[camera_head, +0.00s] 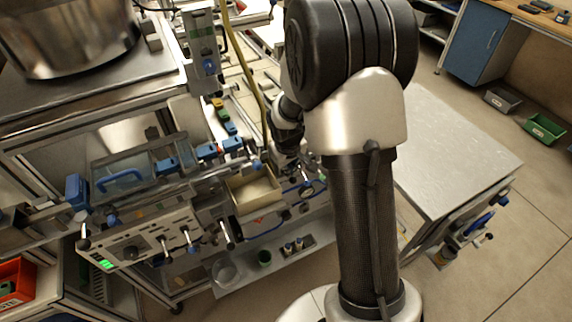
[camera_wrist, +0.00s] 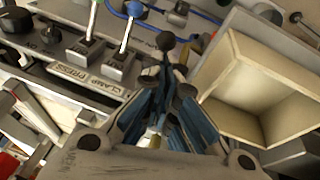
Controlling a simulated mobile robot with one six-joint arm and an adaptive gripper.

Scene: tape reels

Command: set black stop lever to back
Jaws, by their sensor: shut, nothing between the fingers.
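A lever with a black ball knob (camera_wrist: 166,41) stands directly beyond my fingertips in the wrist view; I take it for the black stop lever. Its lower shaft is partly hidden by my fingers. My gripper (camera_wrist: 167,88) is shut and empty, its tips close to the lever's shaft; whether they touch it I cannot tell. In the head view my gripper (camera_head: 288,163) is at the front of the bench, partly hidden by my own arm, and I cannot make out this lever there.
Left of the lever, in the wrist view, two more levers stand on a panel marked "CLAMP PRESS" (camera_wrist: 88,78), one blue-tipped (camera_wrist: 132,9). A cream open box (camera_wrist: 211,88) is close on the right. In the head view a grey table (camera_head: 455,140) is right of my arm.

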